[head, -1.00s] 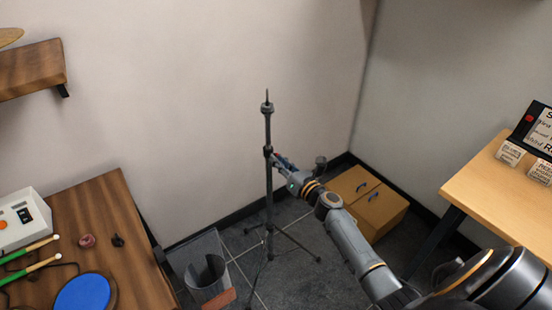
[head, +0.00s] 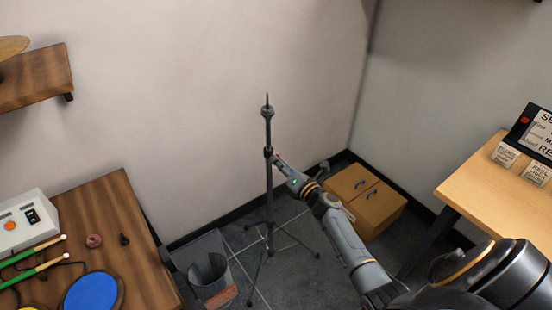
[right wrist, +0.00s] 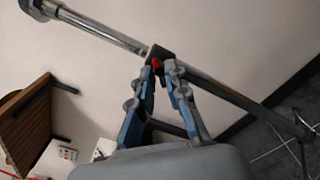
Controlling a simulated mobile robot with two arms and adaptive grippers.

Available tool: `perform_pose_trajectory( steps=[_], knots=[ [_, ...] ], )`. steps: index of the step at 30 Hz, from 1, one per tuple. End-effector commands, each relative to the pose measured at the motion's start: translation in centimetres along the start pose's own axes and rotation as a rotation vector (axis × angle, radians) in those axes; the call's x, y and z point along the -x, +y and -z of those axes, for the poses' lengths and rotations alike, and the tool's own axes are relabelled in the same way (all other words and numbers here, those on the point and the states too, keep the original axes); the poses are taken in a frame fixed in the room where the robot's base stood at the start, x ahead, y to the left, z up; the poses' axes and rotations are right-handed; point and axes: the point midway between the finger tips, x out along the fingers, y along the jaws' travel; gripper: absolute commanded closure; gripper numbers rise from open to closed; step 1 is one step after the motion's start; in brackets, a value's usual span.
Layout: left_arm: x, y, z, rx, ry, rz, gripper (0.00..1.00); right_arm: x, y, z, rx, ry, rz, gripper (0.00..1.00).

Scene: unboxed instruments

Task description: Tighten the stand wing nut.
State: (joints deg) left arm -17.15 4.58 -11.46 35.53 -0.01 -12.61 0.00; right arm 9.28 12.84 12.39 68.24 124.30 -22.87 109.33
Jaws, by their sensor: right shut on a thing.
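The black metal stand (head: 268,185) stands upright on its tripod legs near the wall corner. In the right wrist view its tube (right wrist: 112,35) runs diagonally, with a dark collar (right wrist: 159,52) at the joint. The red wing nut (right wrist: 156,63) sits at this collar, between my right fingertips. My right gripper (head: 276,158) reaches the collar from the right; in the right wrist view its blue-grey fingers (right wrist: 158,69) are shut on the wing nut. The fingertips partly hide the nut. My left gripper is in neither view.
A wooden table (head: 105,215) with drumsticks, a blue pad (head: 91,292) and a white box (head: 22,222) is at left. A grey bin (head: 209,278) stands by the stand's legs. Cardboard boxes (head: 378,211) lie behind my arm. A light desk (head: 500,200) is at right.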

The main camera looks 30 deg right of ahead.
Motion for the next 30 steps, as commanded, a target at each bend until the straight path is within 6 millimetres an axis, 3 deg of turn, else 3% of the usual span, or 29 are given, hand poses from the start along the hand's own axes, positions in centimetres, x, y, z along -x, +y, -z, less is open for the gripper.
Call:
perform_pose_trajectory(
  steps=[7,20,26,27,30],
  knots=[
    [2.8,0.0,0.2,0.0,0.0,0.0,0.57,0.0,0.3,-0.3,-0.314,0.0,0.004,1.0],
    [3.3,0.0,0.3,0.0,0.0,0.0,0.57,0.0,0.1,-0.1,-0.416,0.0,0.002,1.0],
    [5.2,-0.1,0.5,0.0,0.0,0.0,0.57,0.0,0.3,-0.2,-0.68,0.0,0.003,1.0],
    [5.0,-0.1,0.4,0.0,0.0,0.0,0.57,0.0,0.1,0.0,-0.694,0.0,0.003,0.81],
    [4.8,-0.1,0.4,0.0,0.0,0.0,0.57,0.0,0.0,0.1,-0.686,0.0,0.002,0.64]
  ],
)
